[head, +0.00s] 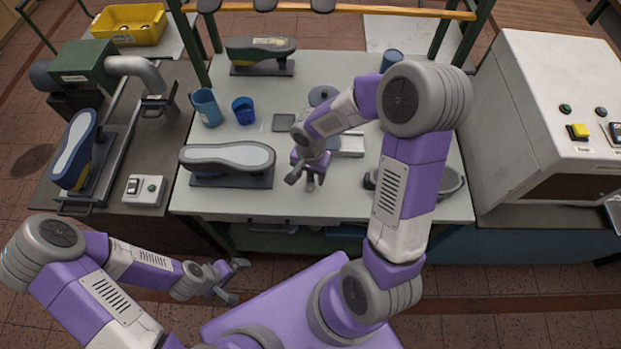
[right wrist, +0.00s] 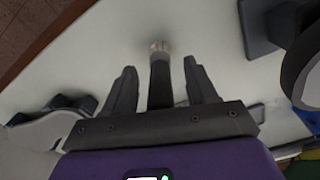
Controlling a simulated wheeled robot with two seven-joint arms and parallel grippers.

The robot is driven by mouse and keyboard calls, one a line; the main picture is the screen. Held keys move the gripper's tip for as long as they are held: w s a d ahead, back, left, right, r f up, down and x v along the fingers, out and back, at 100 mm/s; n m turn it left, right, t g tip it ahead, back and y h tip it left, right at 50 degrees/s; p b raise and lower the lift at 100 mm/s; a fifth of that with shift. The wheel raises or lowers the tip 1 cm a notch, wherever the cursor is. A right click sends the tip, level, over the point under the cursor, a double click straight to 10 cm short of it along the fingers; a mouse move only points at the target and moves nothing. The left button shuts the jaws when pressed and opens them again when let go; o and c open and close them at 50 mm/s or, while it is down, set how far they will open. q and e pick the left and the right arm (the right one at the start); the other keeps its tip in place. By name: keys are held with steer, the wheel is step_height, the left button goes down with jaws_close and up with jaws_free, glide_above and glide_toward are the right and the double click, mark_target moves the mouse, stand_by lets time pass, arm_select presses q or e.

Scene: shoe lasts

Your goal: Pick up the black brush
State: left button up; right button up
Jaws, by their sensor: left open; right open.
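The black brush (right wrist: 160,85) shows in the right wrist view, its dark handle between the two fingers and its pale tip further out over the light tabletop. My right gripper (right wrist: 160,66) is open around it, with a gap on each side of the handle. In the head view the right gripper (head: 305,180) points down over the front middle of the workbench (head: 230,205); I cannot clearly pick out the brush there. My left gripper (head: 236,281) is open and empty, in front of the bench and below its front edge.
Blue cups (head: 206,107) and a dark square pad (head: 283,122) are behind. A white machine (head: 550,110) stands at right.

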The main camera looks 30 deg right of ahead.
steer(key=shift+f, duration=0.25)
jaws_close()
steer(key=shift+r+p, duration=0.85)
steer(key=shift+r, duration=4.25)
